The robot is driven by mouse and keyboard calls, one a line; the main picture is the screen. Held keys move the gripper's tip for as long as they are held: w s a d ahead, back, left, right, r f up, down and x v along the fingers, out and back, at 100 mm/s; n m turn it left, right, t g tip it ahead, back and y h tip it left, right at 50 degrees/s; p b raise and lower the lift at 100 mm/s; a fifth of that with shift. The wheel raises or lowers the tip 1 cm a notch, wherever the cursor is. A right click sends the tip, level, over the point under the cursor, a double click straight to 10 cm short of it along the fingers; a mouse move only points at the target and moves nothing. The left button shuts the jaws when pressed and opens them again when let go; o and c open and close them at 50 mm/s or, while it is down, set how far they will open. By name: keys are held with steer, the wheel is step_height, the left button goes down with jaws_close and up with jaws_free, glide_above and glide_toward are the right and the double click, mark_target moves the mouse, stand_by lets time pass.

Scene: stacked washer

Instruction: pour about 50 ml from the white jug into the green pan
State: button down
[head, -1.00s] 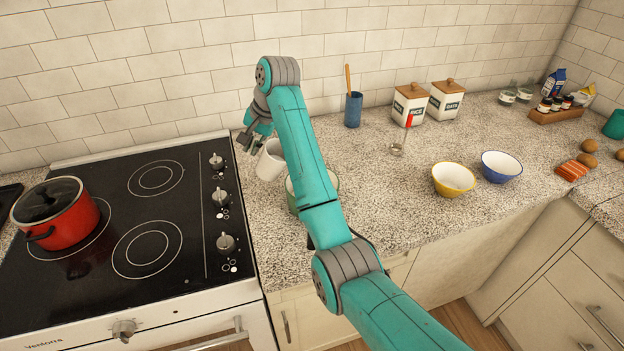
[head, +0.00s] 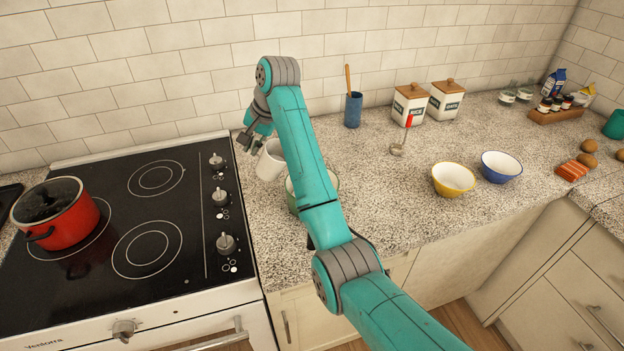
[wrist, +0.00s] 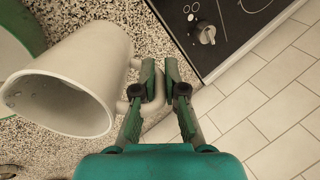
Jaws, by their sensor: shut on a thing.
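The white jug (head: 270,162) is beside the stove, at the back left of the counter. My gripper (head: 246,141) is at its left. In the wrist view my gripper (wrist: 163,80) is shut on the handle of the jug (wrist: 85,75), whose wide mouth faces the lower left. The jug looks tilted; its liquid level cannot be made out. The green pan (head: 292,198) is just right of and in front of the jug, mostly hidden behind my arm. Part of the pan (wrist: 14,68) shows at the wrist view's left edge. No stream is visible.
The black stove (head: 130,260) with a red pot (head: 62,225) is at left. The tiled wall is close behind my gripper.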

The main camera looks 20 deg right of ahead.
steer(key=shift+w+a+f+g+h+b, duration=0.3)
steer(key=shift+w+a+f+g+h, duration=0.25)
steer(key=shift+f, duration=0.3)
steer(key=shift+w+a+f+g+h+b, duration=0.25)
steer(key=shift+w+a+f+g+h, duration=0.1)
steer(key=shift+f+g+h, duration=0.4)
steer(key=shift+w+a+f+g+h+b, duration=0.3)
steer(key=shift+w+a+f+g+h, duration=0.15)
steer(key=shift+f, duration=0.5)
steer(key=shift+f, duration=0.1)
